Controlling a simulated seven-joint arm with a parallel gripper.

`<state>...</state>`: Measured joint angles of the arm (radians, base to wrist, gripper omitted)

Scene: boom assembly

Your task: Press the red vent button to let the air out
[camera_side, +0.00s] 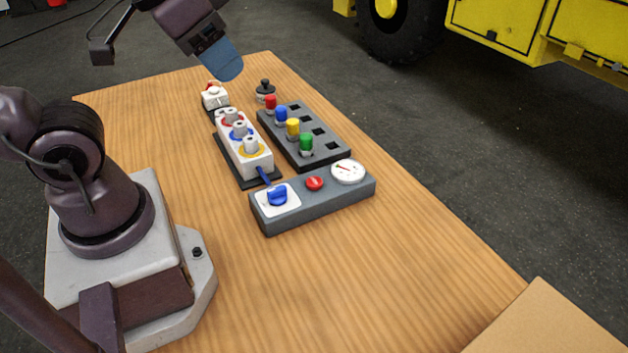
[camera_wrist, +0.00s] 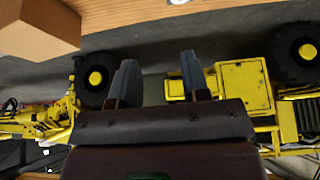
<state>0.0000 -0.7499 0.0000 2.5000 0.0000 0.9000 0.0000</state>
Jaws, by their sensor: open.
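The red vent button (camera_side: 314,183) sits on top of a grey control box (camera_side: 318,204) on the wooden table. It is between a blue knob (camera_side: 277,195) on a white plate and a round white gauge (camera_side: 347,171). My gripper (camera_side: 228,68) is high above the far end of the table, well away from the button. In the wrist view my gripper (camera_wrist: 158,80) shows two separate fingers with nothing between them. The wrist view faces the yellow machine, and the button is not in it.
A white valve block (camera_side: 243,149) stands behind the control box. A dark rack (camera_side: 320,152) holds red, blue, yellow and green plugs. A small black knobbed part (camera_side: 265,90) and a white part (camera_side: 215,96) lie farther back. A cardboard box (camera_side: 545,325) is at the front right. The table's front is clear.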

